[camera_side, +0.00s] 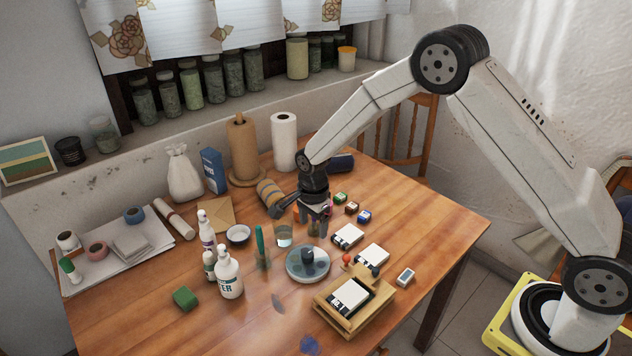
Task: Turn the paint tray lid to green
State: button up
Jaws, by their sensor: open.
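The paint tray (293,268) is a round, grey-blue dish lying flat near the middle of the wooden table. Its lid (319,268) is round and bluish grey, with a dark upright knob (307,255) at the centre. Which colour the lid is set to is too small to tell. My gripper (314,226) points down, open, above and behind the tray, apart from the knob. Something reddish shows by its fingers, but I cannot tell whether it stands behind them.
A water glass (284,236), a glass with a green brush (261,256) and a white bottle (229,279) stand left of the tray. A wooden frame (333,318) with a black-and-white block lies in front right. Small ink pads (351,208) and white blocks (371,256) lie right. The front-left table is mostly clear.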

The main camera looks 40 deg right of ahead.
aim_at(308, 252)
jog(key=shift+w+a+f+m, duration=0.15)
jog(key=shift+w+f+m, duration=0.25)
jog(key=shift+f+m, duration=0.2)
jog(key=shift+w+a+f+m, duration=0.15)
jog(key=shift+w+f+m, duration=0.3)
jog(key=shift+f, duration=0.2)
jog(key=shift+f, duration=0.15)
jog(key=shift+s+f, duration=0.15)
jog(key=shift+f, duration=3.6)
grip_shut()
